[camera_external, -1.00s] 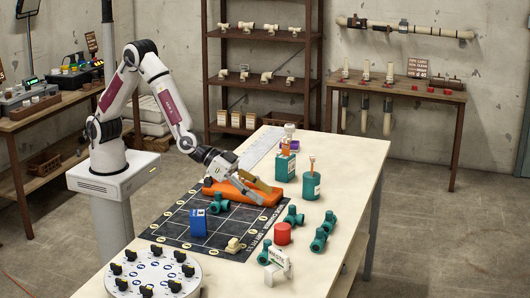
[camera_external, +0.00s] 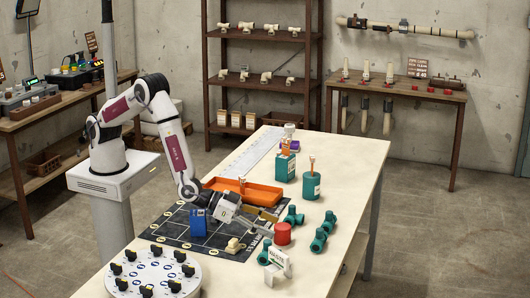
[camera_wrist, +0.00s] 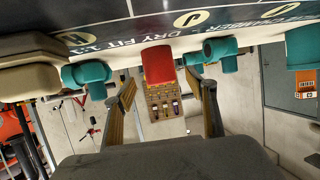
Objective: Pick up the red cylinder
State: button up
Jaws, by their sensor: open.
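The red cylinder (camera_external: 282,233) stands upright on the table, just right of the dark mat. My gripper (camera_external: 276,224) is low over the mat's right edge, its fingers pointing right toward the cylinder. In the wrist view the red cylinder (camera_wrist: 158,66) shows between and beyond the two open fingers (camera_wrist: 160,88). The gripper is empty. Whether the fingertips reach past the cylinder's near side is hard to tell.
Teal pipe fittings (camera_external: 293,216) stand close behind the cylinder and to its right (camera_external: 318,240). Another teal fitting (camera_external: 264,252) and a white sign (camera_external: 280,268) are in front. A blue box (camera_external: 198,222), an orange tray (camera_external: 243,194) and a beige fitting (camera_external: 234,245) are nearby.

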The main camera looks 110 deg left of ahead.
aim_at(283, 230)
jog(key=shift+w, duration=0.1)
jog(key=shift+x, duration=2.45)
jog(key=c, duration=1.4)
grip_shut()
jog(key=shift+r, duration=0.15)
jog(key=shift+r, duration=4.95)
